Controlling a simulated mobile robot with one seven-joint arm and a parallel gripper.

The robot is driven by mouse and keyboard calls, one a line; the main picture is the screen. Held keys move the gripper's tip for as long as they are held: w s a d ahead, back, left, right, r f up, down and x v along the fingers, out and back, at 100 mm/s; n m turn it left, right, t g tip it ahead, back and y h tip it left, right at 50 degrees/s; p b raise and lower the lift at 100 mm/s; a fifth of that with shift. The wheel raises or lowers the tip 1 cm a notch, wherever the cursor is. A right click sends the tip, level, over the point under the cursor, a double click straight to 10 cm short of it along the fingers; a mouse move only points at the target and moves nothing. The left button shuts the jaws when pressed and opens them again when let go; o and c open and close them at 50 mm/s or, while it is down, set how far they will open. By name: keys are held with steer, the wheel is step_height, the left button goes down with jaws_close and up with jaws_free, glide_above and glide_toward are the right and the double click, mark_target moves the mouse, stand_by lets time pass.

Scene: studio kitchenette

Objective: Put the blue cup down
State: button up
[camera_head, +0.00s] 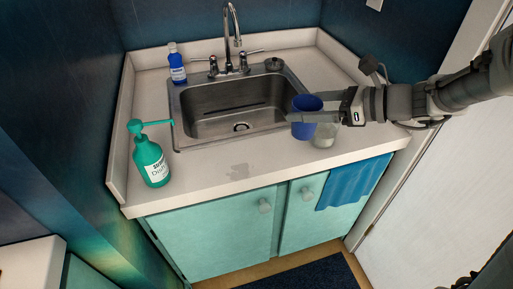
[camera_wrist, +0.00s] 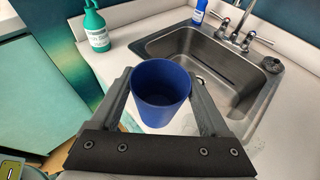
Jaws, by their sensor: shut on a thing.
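The blue cup (camera_head: 305,127) is upright between the fingers of my gripper (camera_head: 306,116), at the right front corner of the sink. In the wrist view the blue cup (camera_wrist: 160,95) sits between the two fingers of my gripper (camera_wrist: 158,88), with its open mouth up and its inside looking empty. My gripper is shut on it, one finger on each side. I cannot tell whether its base touches the counter (camera_head: 240,165).
The steel sink (camera_head: 215,118) lies left of the cup. A green soap pump bottle (camera_head: 151,163) and a blue bottle (camera_head: 177,66) stand further left. The front counter has free room.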

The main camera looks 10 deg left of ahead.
steer(key=shift+w+a+f+b, duration=0.15)
steer(key=shift+a+f+b, duration=0.8)
steer(key=shift+a+f, duration=0.85)
steer(key=shift+w+a+f+b, duration=0.15)
steer(key=shift+a+f+b, duration=0.85)
steer(key=shift+a+f, duration=0.7)
steer(key=shift+w+a+f+b, duration=0.15)
steer(key=shift+a+f+b, duration=0.8)
steer(key=shift+a+f, duration=0.85)
steer(key=o, duration=1.3)
steer(key=shift+f, duration=0.1)
